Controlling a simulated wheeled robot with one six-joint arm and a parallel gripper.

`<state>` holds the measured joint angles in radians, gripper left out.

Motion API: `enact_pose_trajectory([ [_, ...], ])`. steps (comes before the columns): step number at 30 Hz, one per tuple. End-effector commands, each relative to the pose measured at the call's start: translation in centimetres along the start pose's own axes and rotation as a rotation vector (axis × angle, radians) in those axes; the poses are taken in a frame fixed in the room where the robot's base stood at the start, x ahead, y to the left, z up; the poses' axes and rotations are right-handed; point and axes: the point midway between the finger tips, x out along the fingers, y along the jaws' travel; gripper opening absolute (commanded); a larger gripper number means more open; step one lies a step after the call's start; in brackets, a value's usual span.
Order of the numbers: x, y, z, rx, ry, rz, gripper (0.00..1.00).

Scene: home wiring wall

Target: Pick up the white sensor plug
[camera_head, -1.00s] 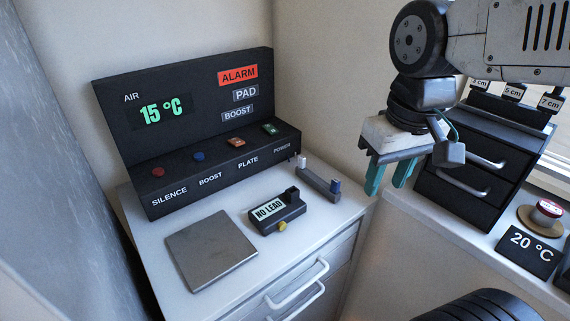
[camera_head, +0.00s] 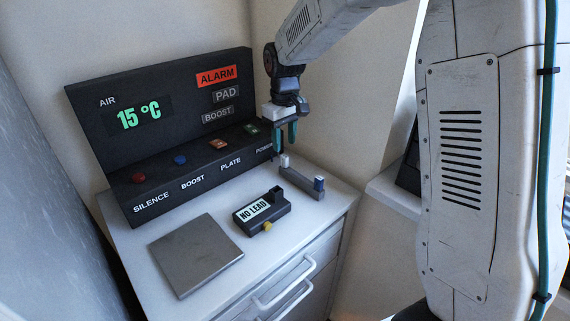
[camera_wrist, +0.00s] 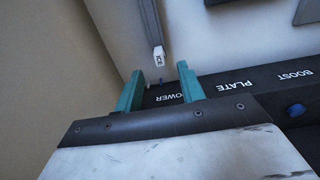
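The white sensor plug (camera_head: 285,161) stands at the far left end of a grey holder (camera_head: 301,181) on the white cabinet top. My gripper (camera_head: 284,148) is just above the white plug, pointing down, open and empty. In the wrist view, the white plug (camera_wrist: 158,58) with a dark mark on its top lies just beyond the gap between the teal fingertips (camera_wrist: 160,70). The fingers do not appear to touch it. The blue plug is not seen in the wrist view.
A black control panel (camera_head: 175,100) with buttons stands behind and left, close to my gripper. A "NO LEAD" box (camera_head: 262,212) with a yellow knob and a grey plate (camera_head: 195,255) lie on the cabinet top (camera_head: 150,240). A wall is close on the right.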

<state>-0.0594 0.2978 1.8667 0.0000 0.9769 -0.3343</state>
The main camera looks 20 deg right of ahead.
Motion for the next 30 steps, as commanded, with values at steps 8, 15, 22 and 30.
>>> enact_pose_trajectory([
  [8,3.7,0.1,0.0,0.001,-0.003,-0.001,0.39],
  [15,6.3,0.1,-0.1,0.001,-0.001,0.000,0.39],
  [22,6.3,0.1,-0.1,0.001,0.000,0.000,0.39],
  [30,6.3,0.1,-0.1,0.001,0.000,0.000,0.00],
])
